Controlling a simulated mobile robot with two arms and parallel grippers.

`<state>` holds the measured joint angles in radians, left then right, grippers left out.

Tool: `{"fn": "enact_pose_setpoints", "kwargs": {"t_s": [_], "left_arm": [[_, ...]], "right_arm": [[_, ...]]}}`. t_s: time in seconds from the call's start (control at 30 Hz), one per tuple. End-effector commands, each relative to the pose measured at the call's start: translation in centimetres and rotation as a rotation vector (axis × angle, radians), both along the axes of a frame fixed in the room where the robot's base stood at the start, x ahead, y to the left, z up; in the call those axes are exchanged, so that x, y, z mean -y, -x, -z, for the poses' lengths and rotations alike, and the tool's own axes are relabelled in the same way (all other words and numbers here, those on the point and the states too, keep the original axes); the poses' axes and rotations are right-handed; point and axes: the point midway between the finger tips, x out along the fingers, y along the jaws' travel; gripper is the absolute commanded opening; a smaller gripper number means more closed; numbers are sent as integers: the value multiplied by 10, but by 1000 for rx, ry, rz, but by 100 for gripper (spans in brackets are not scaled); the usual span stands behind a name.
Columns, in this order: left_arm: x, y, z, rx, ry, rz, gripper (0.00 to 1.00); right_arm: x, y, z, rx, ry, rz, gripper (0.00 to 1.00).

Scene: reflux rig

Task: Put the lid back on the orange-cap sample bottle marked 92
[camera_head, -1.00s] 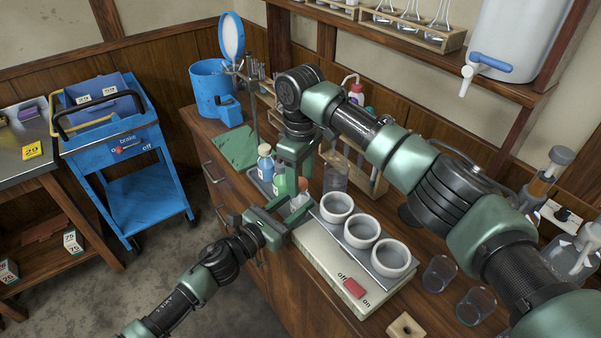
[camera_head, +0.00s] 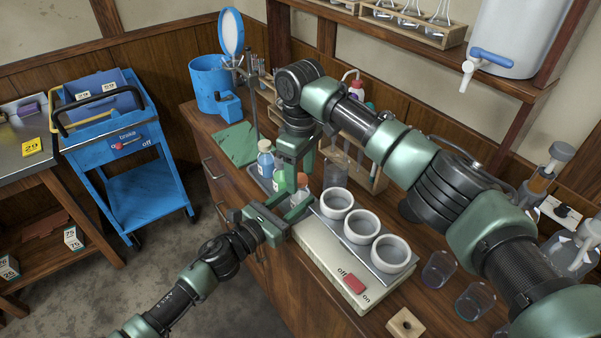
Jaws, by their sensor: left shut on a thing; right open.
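A small pale sample bottle (camera_head: 299,198) with an orange cap (camera_head: 302,179) at its top stands at the front edge of the bench, beside the white heater unit. Its number cannot be read. My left gripper (camera_head: 291,210) is shut on this bottle from the left, low on its body. My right gripper (camera_head: 294,174) points down from above, open, with its fingers close to the cap. The fingers partly hide the cap and bottle, so I cannot tell whether the cap is fully seated.
Blue-filled (camera_head: 265,162) and green-filled (camera_head: 279,180) bottles stand close to the left. The heater unit (camera_head: 325,250) with three white wells lies right. A glass beaker (camera_head: 336,172) stands behind. A green mat (camera_head: 236,145) lies at the back left.

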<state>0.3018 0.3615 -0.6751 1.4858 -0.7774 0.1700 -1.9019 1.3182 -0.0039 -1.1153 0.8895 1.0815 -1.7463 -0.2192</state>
Motion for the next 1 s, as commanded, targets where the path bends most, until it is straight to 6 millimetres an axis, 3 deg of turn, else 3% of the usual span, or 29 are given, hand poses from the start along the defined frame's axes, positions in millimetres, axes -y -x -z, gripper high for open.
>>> {"fn": "enact_pose_setpoints", "kwargs": {"t_s": [0.17, 0.5, 0.7, 1.0], "left_arm": [[0, 0, 0, 0, 0, 0, 0], [0, 0, 0, 0, 0, 0, 0], [0, 0, 0, 0, 0, 0, 0], [0, 0, 0, 0, 0, 0, 0]], "right_arm": [[0, 0, -11, 1, 0, 0, 55], [-1, -1, -80, 3, -1, 0, 55], [-1, -1, -110, 1, 0, 0, 55], [0, 0, -120, -1, 1, 0, 55]]}}
